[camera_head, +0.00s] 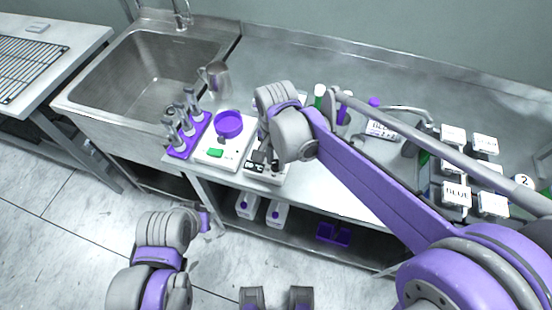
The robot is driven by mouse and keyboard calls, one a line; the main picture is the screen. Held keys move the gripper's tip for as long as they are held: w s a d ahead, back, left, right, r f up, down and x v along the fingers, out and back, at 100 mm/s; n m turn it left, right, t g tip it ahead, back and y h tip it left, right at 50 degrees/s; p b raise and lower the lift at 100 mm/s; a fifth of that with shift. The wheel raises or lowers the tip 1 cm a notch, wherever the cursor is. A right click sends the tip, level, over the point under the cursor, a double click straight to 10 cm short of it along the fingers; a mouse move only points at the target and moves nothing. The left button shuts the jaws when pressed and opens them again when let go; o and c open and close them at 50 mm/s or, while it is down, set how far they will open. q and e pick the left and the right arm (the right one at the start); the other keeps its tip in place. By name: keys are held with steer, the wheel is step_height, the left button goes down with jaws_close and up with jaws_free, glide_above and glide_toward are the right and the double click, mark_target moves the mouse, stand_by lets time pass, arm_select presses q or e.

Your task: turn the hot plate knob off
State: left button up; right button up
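A white device with a dark-marked front panel (256,173), which looks like the hot plate, stands at the front edge of the steel counter. My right arm's wrist hides most of it, and I cannot make out the knob or its setting. My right gripper (262,159) points down at the front of this device, close over or touching the panel. Its fingers are small and dark here, so their opening is unclear. My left gripper (205,219) is low at the left, in front of the counter and away from the device; its fingers are not clear.
A white scale (213,158) with a purple dish (229,124) stands just left of the device. Labelled boxes (456,194) crowd the right. A lower shelf holds white containers (277,213).

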jaws_close()
steer(key=shift+n, duration=0.3)
steer(key=n, duration=0.5)
steer(key=shift+b, duration=0.3)
steer(key=n, duration=0.5)
steer(key=shift+n, duration=0.4)
steer(key=n, duration=0.6)
steer(key=shift+b, duration=0.35)
steer(key=n, duration=0.6)
steer(key=shift+n, duration=0.4)
